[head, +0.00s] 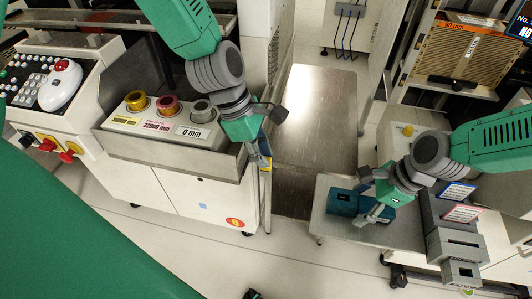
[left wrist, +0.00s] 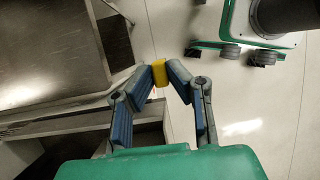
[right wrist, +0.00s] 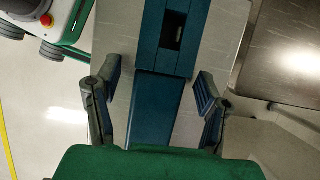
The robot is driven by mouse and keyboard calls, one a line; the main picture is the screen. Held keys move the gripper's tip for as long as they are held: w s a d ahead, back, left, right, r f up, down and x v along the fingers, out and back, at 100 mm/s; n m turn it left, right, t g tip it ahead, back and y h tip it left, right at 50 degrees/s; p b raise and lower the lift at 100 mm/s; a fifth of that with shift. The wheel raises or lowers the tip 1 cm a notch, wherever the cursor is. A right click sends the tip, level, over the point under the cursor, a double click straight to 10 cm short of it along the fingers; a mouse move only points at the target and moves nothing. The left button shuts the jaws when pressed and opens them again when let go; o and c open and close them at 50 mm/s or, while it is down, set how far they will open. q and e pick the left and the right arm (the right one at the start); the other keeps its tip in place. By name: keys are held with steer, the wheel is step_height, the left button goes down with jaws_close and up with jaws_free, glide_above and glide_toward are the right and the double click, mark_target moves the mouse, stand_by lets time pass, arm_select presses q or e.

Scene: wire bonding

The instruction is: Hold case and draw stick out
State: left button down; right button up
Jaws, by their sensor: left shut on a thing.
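My left gripper (head: 263,148) hangs beside the white cabinet and is shut on a small yellow stick (left wrist: 158,73), pinched between its blue fingertips. Most of the stick is hidden in the left wrist view. The blue case (head: 343,203) lies on the small grey table at the right. In the right wrist view the case (right wrist: 152,110) runs away from me and has a dark slot at its far part. My right gripper (right wrist: 160,85) is open, with one finger on each side of the case and a visible gap on both sides.
The small grey table (head: 400,234) has grey slotted blocks (head: 456,246) at its right. The white cabinet (head: 165,185) carries gold, red and silver ring holders. The floor in front is mostly clear.

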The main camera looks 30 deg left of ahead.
steer(key=v, duration=1.2)
steer(key=shift+a, duration=0.15)
